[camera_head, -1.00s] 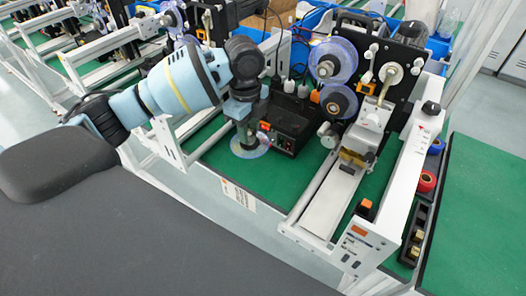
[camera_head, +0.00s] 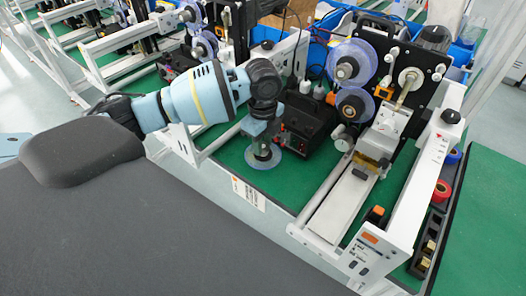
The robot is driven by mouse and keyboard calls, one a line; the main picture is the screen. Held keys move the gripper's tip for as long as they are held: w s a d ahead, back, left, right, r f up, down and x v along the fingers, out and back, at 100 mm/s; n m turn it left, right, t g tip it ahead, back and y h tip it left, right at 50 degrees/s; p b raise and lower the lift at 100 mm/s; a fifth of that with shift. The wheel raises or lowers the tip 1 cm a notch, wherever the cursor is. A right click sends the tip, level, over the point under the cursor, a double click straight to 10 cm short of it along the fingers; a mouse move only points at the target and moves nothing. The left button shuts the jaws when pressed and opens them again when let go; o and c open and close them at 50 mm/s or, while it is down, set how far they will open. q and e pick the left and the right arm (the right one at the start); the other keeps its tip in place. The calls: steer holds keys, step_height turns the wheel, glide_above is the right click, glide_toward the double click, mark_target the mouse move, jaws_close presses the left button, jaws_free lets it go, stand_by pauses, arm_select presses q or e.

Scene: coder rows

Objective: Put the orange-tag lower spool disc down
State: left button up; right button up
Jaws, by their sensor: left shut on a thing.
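A pale translucent disc (camera_head: 264,165) with a bluish rim is beneath my left gripper (camera_head: 262,150), low at the green work surface (camera_head: 235,165) near its front edge. My left gripper points straight down and is shut on the disc's middle; its fingertips are hard to make out. I cannot tell whether the disc touches the green surface. On the black machine panel, an upper blue-rimmed spool (camera_head: 351,62) and a lower blue-rimmed spool (camera_head: 356,104) are mounted, with an orange tag (camera_head: 383,94) beside them. My right gripper is not in view.
A black box (camera_head: 308,122) stands just right of the held disc. The white machine frame (camera_head: 340,205) borders the area on the right. Red and blue rolls (camera_head: 441,191) lie farther right. A small patch of green is free left of the disc.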

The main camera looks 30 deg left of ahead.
mark_target(263, 145)
arm_select(q)
steer(key=shift+f, duration=2)
steer(key=shift+f, duration=0.15)
steer(key=o, duration=1.1)
step_height(263, 145, up, 12)
steer(key=shift+r+p, duration=0.15)
steer(key=shift+p, duration=0.15)
